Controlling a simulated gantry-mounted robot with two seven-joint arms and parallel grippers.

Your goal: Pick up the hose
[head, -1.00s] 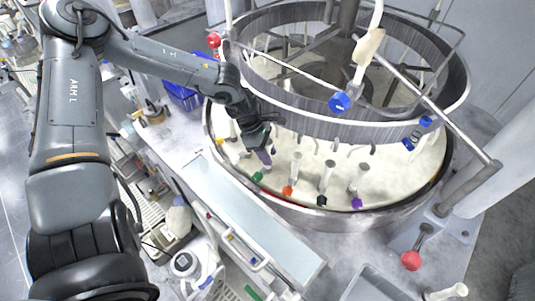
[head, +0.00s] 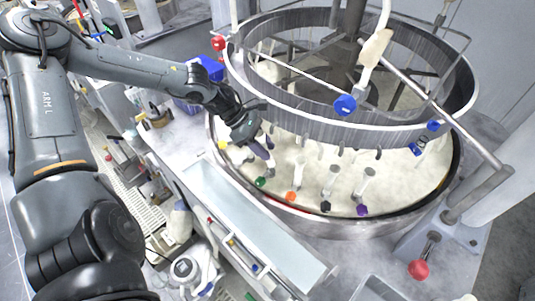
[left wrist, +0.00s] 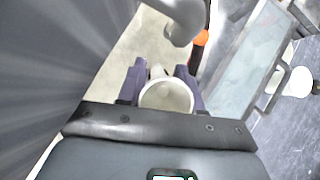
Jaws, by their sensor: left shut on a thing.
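My left gripper (head: 262,150) is over the near left part of the drum's pale ring-shaped trough. In the left wrist view its purple fingers (left wrist: 166,90) are shut on a white round hose end (left wrist: 167,96), which sits between them. In the head view the hand partly hides this hose; a green tip (head: 260,181) shows just below the fingers. Another white hose with an orange tip (head: 291,196) stands just right of it. My right gripper is not in view.
More white hoses with black (head: 326,206) and purple (head: 362,210) tips stand to the right. The drum's metal ring (head: 340,130) rises close behind the gripper. A long pale tray (head: 250,215) lies in front. A red ball knob (head: 418,270) is at lower right.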

